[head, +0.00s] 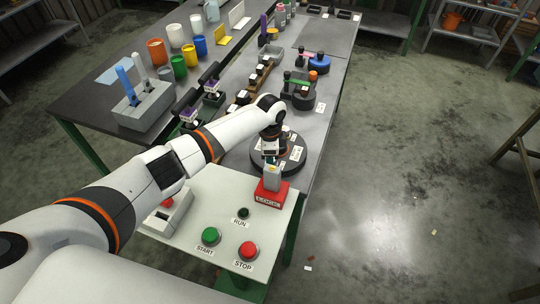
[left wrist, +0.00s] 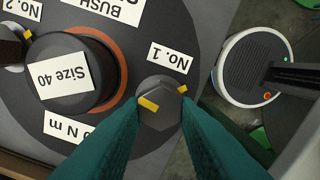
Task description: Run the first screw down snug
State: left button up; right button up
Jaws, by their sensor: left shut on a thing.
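The first screw (left wrist: 158,112) has a dark grey hex head with a yellow mark on top. It sits by the label "No. 1" near the rim of a dark round disc (left wrist: 195,25), with a second yellow mark beside it. My left gripper (left wrist: 160,104) has teal fingers shut on opposite sides of the head. In the head view my left gripper (head: 270,157) points down at the disc (head: 295,162), and the screw is hidden there. The screw's shank is hidden, so I cannot tell how deep it sits. My right gripper is in neither view.
A round part labelled "Size 40" (left wrist: 65,72) stands mid-disc, close beside the left finger. Another screw (left wrist: 12,48) is by "No. 2". A red LOCK block (head: 271,194) and a panel with START (head: 211,236) and STOP (head: 248,250) buttons stand in front. Cups and fixtures crowd the bench behind.

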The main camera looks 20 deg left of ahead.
pick_arm(q)
jog(key=o, duration=1)
notch_tip(320, 180, up, 12)
jog(key=b, duration=0.2)
jog(key=shift+b, duration=0.35)
jog(key=shift+d, duration=0.1)
